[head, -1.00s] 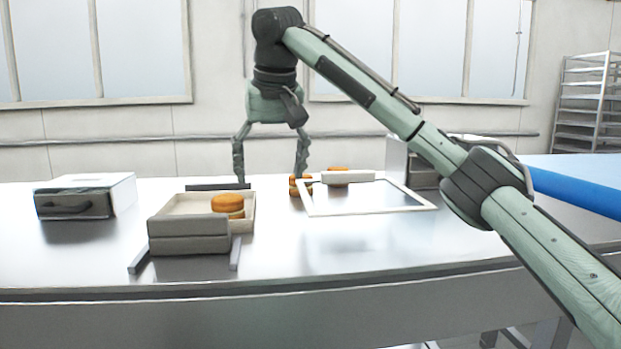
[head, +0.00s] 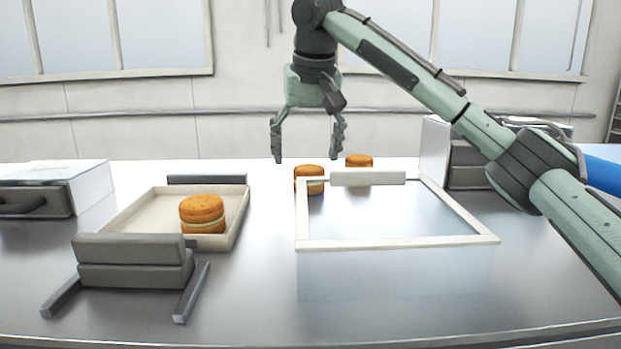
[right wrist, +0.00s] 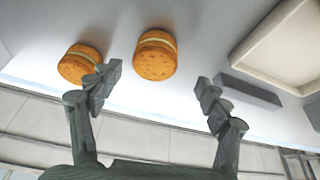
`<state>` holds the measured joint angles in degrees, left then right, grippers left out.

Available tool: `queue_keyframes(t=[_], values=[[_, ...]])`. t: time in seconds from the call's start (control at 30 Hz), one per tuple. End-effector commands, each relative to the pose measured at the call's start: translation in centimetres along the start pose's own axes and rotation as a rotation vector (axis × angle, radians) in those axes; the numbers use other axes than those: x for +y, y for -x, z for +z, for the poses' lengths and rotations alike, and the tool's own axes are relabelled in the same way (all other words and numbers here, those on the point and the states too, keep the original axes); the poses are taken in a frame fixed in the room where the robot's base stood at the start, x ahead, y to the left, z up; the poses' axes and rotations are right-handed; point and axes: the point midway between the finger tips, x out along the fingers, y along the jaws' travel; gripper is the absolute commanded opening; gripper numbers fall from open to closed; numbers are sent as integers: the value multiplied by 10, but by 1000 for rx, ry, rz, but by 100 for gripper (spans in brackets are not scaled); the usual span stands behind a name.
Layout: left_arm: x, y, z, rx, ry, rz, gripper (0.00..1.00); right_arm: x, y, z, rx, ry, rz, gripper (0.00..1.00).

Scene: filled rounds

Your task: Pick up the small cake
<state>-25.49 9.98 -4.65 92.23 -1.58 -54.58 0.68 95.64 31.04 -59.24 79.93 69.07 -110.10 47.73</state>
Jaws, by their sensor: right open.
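Three round orange-brown cakes with a pale filling layer are in view, and I cannot tell for sure which is the small one. One cake (head: 202,214) sits in the cream tray (head: 125,216). A second cake (head: 309,178) stands behind the glass-walled box, and a third cake (head: 359,161) stands farther back to its right. My right gripper (head: 308,155) is open and empty, pointing down above and behind the second cake. In the right wrist view, one cake (right wrist: 155,55) lies between the fingers' lines and another cake (right wrist: 80,63) is partly covered by the left finger.
The clear box (head: 398,242) with a pale rim stands in front of the two rear cakes. A grey clamp-like block (head: 135,262) is at the tray's front. A drawer box (head: 60,190) is at the left. The metal table (head: 262,290) is bare between tray and box.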

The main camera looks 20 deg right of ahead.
Motion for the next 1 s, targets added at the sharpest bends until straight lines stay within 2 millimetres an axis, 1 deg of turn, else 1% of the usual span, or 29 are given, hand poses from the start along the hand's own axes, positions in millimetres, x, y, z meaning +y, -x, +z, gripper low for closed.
queue_keyframes(t=[0.2,0.33,0.43,0.63,0.93,1.0], values=[[0,-8,10,-11,-12,-3,40,9,-31,1,-2,-1,2,77],[0,-12,14,-15,-16,-4,40,8,-47,1,-1,-1,1,77],[0,-13,14,-15,-17,-4,40,8,-51,1,0,-1,0,77],[1,-13,14,-14,-17,-4,40,7,-52,1,0,-1,-1,77],[1,-13,14,-14,-17,-4,40,7,-51,1,0,0,0,40],[1,-13,14,-14,-17,-4,40,7,-51,1,0,0,0,40]])
